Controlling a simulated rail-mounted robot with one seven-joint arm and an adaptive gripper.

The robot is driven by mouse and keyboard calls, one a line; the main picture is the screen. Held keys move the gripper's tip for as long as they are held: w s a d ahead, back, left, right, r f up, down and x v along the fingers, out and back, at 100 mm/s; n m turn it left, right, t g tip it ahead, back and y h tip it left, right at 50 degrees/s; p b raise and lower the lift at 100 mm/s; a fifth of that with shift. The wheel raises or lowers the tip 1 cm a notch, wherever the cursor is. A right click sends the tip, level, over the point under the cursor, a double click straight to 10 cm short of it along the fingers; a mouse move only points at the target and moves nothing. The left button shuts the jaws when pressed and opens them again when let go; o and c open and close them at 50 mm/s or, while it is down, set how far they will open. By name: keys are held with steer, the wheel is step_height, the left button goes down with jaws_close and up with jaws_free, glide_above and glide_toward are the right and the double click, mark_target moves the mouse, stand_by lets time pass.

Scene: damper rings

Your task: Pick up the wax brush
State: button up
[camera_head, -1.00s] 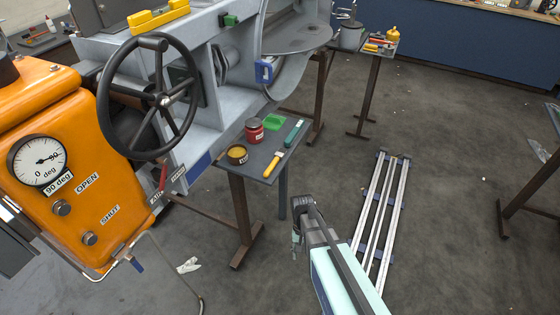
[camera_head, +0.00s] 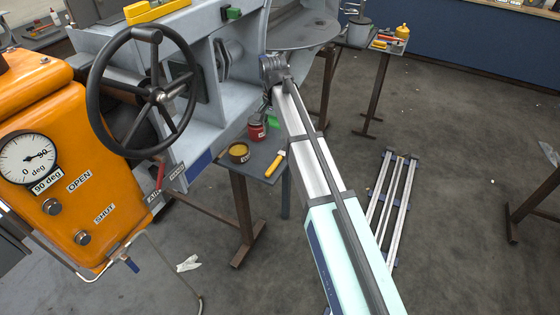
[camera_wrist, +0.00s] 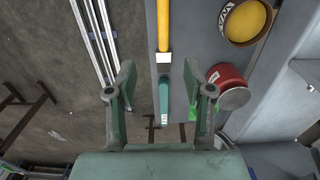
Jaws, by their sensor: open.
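A brush with a yellow handle and a pale end (camera_head: 274,164) lies on the small grey side table (camera_head: 258,172); I take it for the wax brush. In the wrist view its yellow handle (camera_wrist: 163,27) runs in from the top edge, with its white end just beyond my fingertips. My gripper (camera_wrist: 160,76) is open and empty, above the table. A teal tool (camera_wrist: 164,95) with a small label lies in line with the brush and shows between my fingers. In the head view my arm hides the teal tool and most of my gripper.
A round tin of yellow stuff (camera_head: 238,152) and a red can (camera_head: 256,131) stand beside the brush. In the wrist view the red can (camera_wrist: 229,84) is close to my right finger. A black handwheel (camera_head: 160,96) and grey machine frame are to the left.

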steer(key=r, duration=0.1)
steer(key=p, duration=0.3)
glide_above(275, 163)
steer(key=f, duration=1.1)
steer(key=shift+s+a+f, duration=0.1)
steer(key=shift+a+f, duration=0.1)
steer(key=shift+f, duration=0.05)
steer(key=shift+d+f+p, duration=0.1)
steer(key=shift+f+p, duration=1.35)
steer(key=shift+f, duration=1.25)
jaws_close()
